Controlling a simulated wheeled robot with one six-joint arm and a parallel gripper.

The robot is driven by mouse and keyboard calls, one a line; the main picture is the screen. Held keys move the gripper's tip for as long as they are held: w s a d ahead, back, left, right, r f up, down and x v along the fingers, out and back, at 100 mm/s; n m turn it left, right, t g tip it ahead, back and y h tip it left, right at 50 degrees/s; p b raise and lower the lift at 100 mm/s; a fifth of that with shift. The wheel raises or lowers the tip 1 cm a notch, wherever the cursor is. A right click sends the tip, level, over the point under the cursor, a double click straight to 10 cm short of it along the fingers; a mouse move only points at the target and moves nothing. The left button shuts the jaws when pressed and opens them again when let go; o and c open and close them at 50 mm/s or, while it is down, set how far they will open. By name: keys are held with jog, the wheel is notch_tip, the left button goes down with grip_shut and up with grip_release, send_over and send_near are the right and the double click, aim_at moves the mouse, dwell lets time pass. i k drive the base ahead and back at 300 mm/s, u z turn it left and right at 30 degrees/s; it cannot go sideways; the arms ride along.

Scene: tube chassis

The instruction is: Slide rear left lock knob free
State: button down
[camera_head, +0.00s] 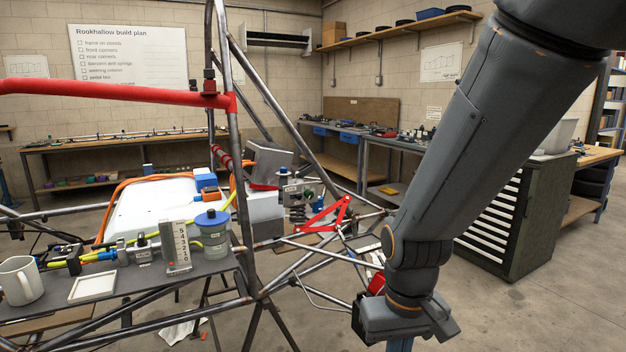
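The tube chassis (249,190) fills the left and middle of the view. Its corner suspension, with a red triangular arm (325,215), thin grey links and a dark spring (297,214), lies right of the upright tube. I cannot make out a lock knob for certain. A small red part (377,283) shows at the left edge of my arm's wrist. My arm comes down from the upper right, and its wrist end (405,318) is low and right of the chassis corner. The fingertips are hidden or out of frame, so their opening does not show.
A grey tray (205,268) on the left holds a mug (20,281), a white frame, a numbered gauge block (177,246) and a blue-lidded jar (212,235). A drawer cabinet (515,215) stands right of my arm. Open concrete floor lies at the lower right.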

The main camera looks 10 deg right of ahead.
aim_at(299, 196)
jog(key=u, duration=0.3)
jog(key=i, duration=1.05)
jog(key=u, duration=0.45)
